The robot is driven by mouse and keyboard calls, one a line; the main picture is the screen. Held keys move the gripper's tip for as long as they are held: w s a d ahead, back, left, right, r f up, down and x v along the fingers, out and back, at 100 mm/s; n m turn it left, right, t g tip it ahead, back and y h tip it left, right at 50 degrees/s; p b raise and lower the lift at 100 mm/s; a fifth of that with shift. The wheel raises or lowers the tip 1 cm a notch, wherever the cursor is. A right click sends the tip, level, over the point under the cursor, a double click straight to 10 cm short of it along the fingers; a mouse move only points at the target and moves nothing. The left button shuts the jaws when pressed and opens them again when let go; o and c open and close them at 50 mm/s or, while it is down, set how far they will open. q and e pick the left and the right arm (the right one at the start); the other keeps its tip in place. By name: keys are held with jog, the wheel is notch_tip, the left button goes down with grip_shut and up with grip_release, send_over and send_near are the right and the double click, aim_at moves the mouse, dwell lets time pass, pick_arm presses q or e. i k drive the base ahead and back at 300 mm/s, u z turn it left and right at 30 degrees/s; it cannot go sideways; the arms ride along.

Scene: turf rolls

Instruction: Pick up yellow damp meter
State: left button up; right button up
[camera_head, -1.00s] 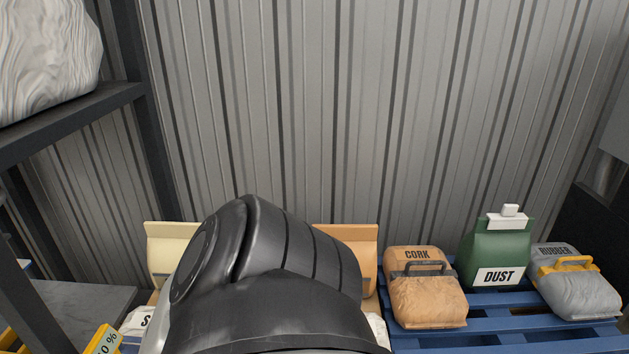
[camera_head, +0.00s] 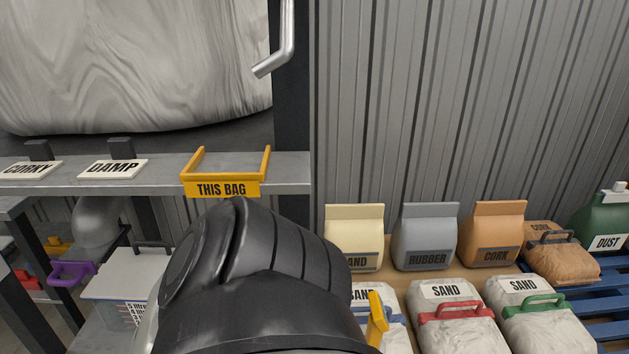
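A yellow upright piece (camera_head: 377,320) shows at the bottom centre, just right of my dark arm link and in front of the left sand bag. It may be an edge of the yellow damp meter; my arm hides the rest and no display shows. Neither of my grippers is in view, so I cannot see whether they are open or shut.
A grey shelf (camera_head: 285,178) holds a yellow THIS BAG holder (camera_head: 222,189), a DAMP sign (camera_head: 113,168) and a CORKY sign (camera_head: 30,169). Sand bags (camera_head: 458,318) and upright rubber (camera_head: 425,237) and cork (camera_head: 493,235) bags stand right. A blue pallet (camera_head: 600,290) is beyond.

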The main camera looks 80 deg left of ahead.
aim_at(377, 324)
jog(key=k, duration=0.55)
jog(key=u, duration=2)
jog(key=i, duration=0.5)
